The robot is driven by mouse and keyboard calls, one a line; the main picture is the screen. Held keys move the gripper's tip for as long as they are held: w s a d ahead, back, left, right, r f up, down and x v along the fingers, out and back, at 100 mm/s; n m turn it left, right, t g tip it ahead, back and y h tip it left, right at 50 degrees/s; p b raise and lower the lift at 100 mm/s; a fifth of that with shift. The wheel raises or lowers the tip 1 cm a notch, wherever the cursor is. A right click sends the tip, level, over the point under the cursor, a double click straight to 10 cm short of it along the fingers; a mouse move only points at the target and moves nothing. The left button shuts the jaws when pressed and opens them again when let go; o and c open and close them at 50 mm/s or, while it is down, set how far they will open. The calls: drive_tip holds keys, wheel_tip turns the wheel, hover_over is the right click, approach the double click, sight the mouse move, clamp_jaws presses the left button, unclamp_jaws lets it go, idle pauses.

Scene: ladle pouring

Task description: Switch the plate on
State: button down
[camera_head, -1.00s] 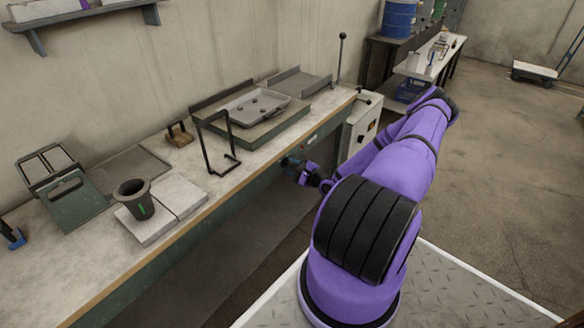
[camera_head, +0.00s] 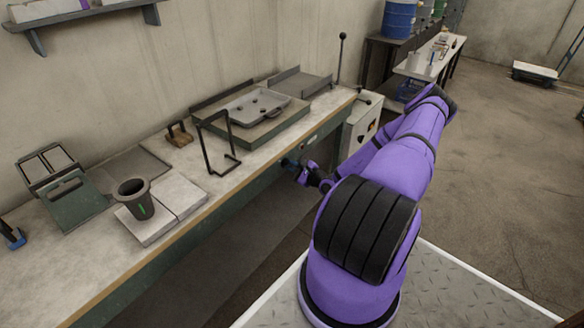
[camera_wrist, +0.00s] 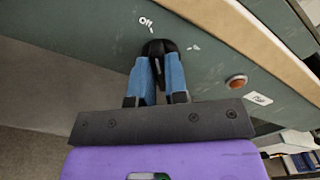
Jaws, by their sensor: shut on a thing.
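A black knob (camera_wrist: 158,46) sits on the green front panel (camera_wrist: 90,25) of the bench in the wrist view. My gripper (camera_wrist: 157,66) has its two blue fingers shut on this knob, one on each side. A white label reading "Off" (camera_wrist: 146,22) is above and left of the knob, and a small white mark (camera_wrist: 193,47) is to its right. An orange round lamp (camera_wrist: 237,82) is on the panel to the right, beside a white label (camera_wrist: 258,98). In the head view my gripper (camera_head: 291,163) is at the bench front, where the knob is too small to make out.
A grey tray (camera_head: 247,108) with a handle lies on the bench above the panel. A black frame stand (camera_head: 219,146), a dark cup (camera_head: 136,199) and a green hinged box (camera_head: 72,203) stand to the left. A grey cabinet (camera_head: 361,128) is beyond the gripper.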

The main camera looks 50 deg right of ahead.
drive_tip(key=m, duration=0.4)
drive_tip(key=shift+d+m, duration=0.2)
drive_tip(key=shift+m, duration=2.9)
drive_tip(key=shift+d+m, duration=0.2)
drive_tip(key=shift+m, duration=2.9)
drive_tip(key=c, duration=1.1)
unclamp_jaws()
drive_tip(key=shift+c, duration=0.2)
